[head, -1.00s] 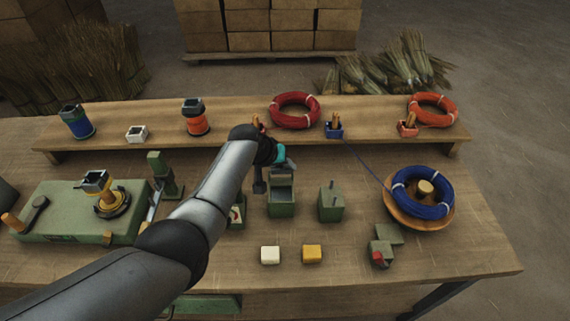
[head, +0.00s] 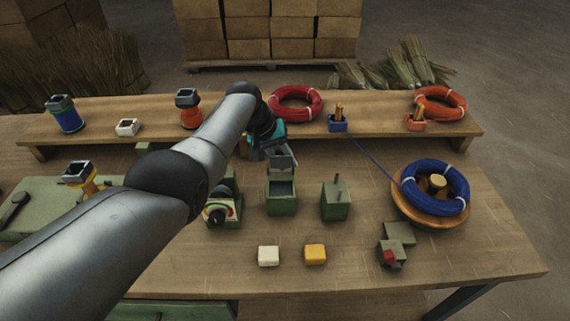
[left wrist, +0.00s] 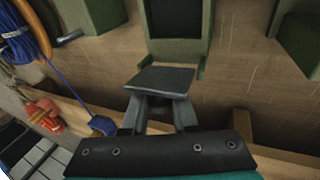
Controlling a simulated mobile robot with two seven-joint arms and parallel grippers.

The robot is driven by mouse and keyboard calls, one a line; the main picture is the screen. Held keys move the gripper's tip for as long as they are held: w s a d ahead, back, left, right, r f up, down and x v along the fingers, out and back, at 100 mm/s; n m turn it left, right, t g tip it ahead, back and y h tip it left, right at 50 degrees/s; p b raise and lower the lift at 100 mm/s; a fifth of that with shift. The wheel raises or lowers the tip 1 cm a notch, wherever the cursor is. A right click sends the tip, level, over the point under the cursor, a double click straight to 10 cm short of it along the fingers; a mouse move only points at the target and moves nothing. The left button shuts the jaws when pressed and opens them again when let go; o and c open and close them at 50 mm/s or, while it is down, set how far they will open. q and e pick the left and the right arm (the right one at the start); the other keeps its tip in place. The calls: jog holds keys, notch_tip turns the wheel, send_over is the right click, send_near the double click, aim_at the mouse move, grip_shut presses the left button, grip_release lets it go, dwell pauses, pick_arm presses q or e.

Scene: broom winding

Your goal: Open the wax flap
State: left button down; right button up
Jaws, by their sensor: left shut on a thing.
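The wax box is a green block (head: 281,202) standing mid-table, with its dark inside showing at the top. Its grey-green flap (head: 282,162) stands up and leans back at the far edge of the box. In the left wrist view the flap (left wrist: 160,80) is a flat dark plate at my fingertips, with the open box (left wrist: 178,48) beyond it. My left gripper (left wrist: 158,108) is shut on the flap's edge; in the head view it is behind the box, partly hidden by my arm. My right gripper is in neither view.
White (head: 268,256) and yellow (head: 315,254) blocks lie in front. A raised shelf (head: 380,128) with coils runs behind. A blue coil (head: 436,190) sits at right.

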aim_at(279, 150)
pick_arm(q)
jog(key=shift+s+f, duration=0.1)
dwell(0.3)
jog(key=c, duration=0.7)
grip_release()
jog(key=shift+a+r+p, duration=0.15)
jog(key=shift+r+p, duration=0.4)
jog(key=shift+r, duration=0.05)
jog(key=p+v, duration=0.3)
jog(key=v, duration=0.1)
jog(key=shift+r+p, duration=0.25)
jog(key=shift+p, duration=0.05)
jog(key=shift+p+v, duration=1.3)
jog(key=shift+v, duration=3.5)
jog(key=shift+a, duration=0.15)
